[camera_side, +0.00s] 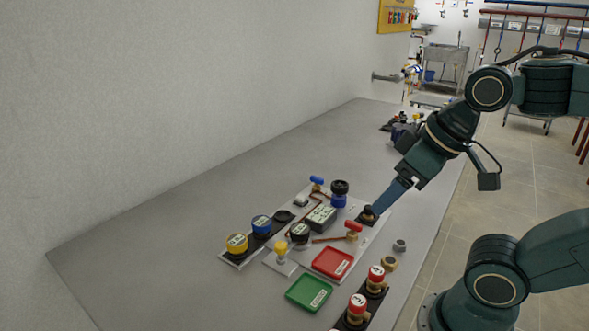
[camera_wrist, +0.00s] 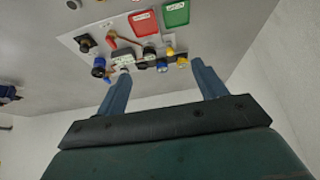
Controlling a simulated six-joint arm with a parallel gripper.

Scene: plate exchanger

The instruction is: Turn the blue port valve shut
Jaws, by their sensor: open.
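The blue port valve (camera_side: 317,181) has a small blue bar handle and stands at the far edge of the light base plate in the side view. A copper-coloured pipe runs near it. In the wrist view a small blue part beside the left finger may be this handle, but it is too small to be sure. My gripper (camera_side: 378,208) is at the right edge of the base plate, pointing down and left, with the valve to its left and farther back. In the wrist view the two blue fingers of my gripper (camera_wrist: 160,68) are wide apart, with nothing held.
A blue cylinder with a black top (camera_side: 339,194) stands beside the valve. A red-handled valve (camera_side: 353,226), a black knob (camera_side: 367,216), a red tray (camera_side: 332,263) and a green tray (camera_side: 309,293) lie nearer. Blue (camera_side: 261,225) and yellow (camera_side: 237,244) caps stand left. The table's left part is clear.

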